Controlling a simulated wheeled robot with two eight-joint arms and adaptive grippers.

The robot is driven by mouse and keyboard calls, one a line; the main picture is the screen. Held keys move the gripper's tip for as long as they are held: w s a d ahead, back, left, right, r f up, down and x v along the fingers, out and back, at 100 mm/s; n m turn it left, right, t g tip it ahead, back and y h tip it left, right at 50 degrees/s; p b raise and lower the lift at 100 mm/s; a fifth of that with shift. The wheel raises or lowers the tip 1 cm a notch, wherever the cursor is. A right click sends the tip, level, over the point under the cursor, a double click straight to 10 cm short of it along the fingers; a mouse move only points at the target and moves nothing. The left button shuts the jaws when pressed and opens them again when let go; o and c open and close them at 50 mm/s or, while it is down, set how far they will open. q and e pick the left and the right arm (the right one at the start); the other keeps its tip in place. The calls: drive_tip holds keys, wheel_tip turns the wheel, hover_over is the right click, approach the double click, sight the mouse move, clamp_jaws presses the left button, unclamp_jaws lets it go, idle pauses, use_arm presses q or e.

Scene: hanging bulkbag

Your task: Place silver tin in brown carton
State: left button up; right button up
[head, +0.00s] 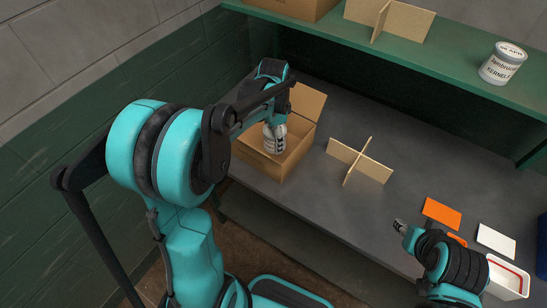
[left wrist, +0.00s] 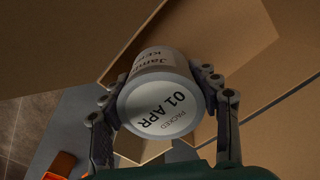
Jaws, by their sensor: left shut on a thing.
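The silver tin (head: 274,143) is held upright by my left gripper (head: 273,127), inside or just over the open brown carton (head: 262,163) on the grey bench. In the left wrist view my left gripper (left wrist: 163,92) has one finger on each side of the tin (left wrist: 160,108). Its lid reads "PACKED 01 APR". The carton's brown walls and flaps (left wrist: 285,65) surround the tin there. I cannot tell whether the tin touches the carton's floor. My right gripper (head: 400,226) is over the bench's front edge at right, away from the carton; its jaws are too small to read.
A cardboard cross divider (head: 358,165) stands on the bench right of the carton. Orange (head: 442,213) and white (head: 496,240) cards and a white tray (head: 510,277) lie at right. A green shelf (head: 400,55) above holds another tin (head: 503,64), a second divider (head: 390,18) and a box (head: 290,8).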

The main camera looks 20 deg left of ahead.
use_arm(q)
wheel_tip(320, 180, down, 11)
drive_tip(key=b, duration=0.2)
drive_tip(key=shift+r+b, duration=0.2)
drive_tip(key=shift+b, duration=0.2)
drive_tip(key=shift+f, duration=0.2)
drive_tip(key=o, duration=1.3)
drive_tip(key=shift+r, duration=0.1)
drive_tip(key=shift+r, duration=0.35)
wheel_tip(320, 180, up, 12)
drive_tip(key=p, duration=0.3)
drive_tip(key=shift+f+p, duration=0.2)
drive_tip(key=shift+p, duration=0.2)
